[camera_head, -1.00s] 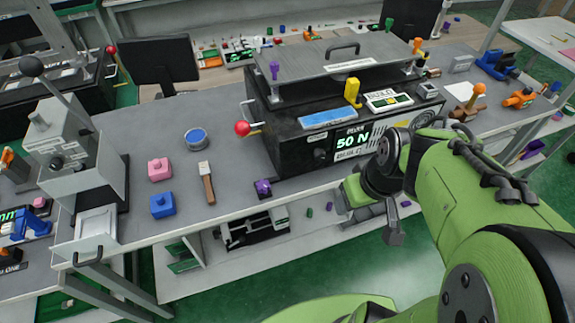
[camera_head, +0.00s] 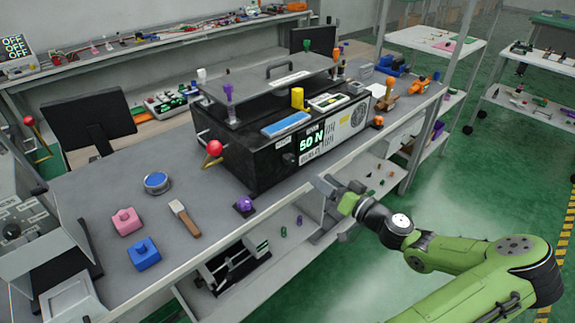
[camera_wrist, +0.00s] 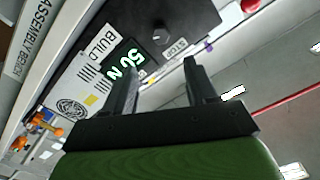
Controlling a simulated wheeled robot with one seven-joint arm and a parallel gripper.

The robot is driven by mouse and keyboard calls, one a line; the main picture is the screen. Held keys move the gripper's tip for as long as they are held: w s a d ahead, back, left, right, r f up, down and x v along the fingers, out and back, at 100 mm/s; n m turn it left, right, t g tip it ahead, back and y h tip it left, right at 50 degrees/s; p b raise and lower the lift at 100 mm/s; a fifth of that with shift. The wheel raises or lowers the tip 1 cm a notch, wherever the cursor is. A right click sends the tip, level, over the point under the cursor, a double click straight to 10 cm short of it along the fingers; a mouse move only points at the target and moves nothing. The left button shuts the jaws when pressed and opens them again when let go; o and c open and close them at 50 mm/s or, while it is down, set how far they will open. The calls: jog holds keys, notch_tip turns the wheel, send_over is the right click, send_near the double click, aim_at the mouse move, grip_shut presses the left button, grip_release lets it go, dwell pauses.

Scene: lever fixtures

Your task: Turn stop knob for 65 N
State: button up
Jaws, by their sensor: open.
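The black machine (camera_head: 245,170) on the bench has a lit front display (camera_head: 312,143) reading 50 N. A small dark round knob (camera_head: 290,159) sits on its front, left of the display. In the wrist view the knob (camera_wrist: 161,33) shows beside a STOP label (camera_wrist: 176,47), and the display (camera_wrist: 125,67) also reads 50 N. My gripper (camera_wrist: 163,62) is open with nothing between its fingers. The knob lies beyond the fingertips, apart from them. In the head view my gripper (camera_head: 328,188) hangs in front of the bench edge, right of and below the knob.
A red ball-ended lever (camera_head: 214,147) sticks out of the machine's left side. A purple knob fixture (camera_head: 244,204), a brush-like tool (camera_head: 184,216), and pink (camera_head: 126,221) and blue (camera_head: 143,253) blocks lie on the bench.

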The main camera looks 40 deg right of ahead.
aim_at(292, 160)
jog(key=w, duration=1.2)
jog(key=shift+w+a, duration=0.1)
jog(key=shift+a, duration=0.2)
jog(key=c, duration=1.1)
jog(key=shift+o, duration=0.2)
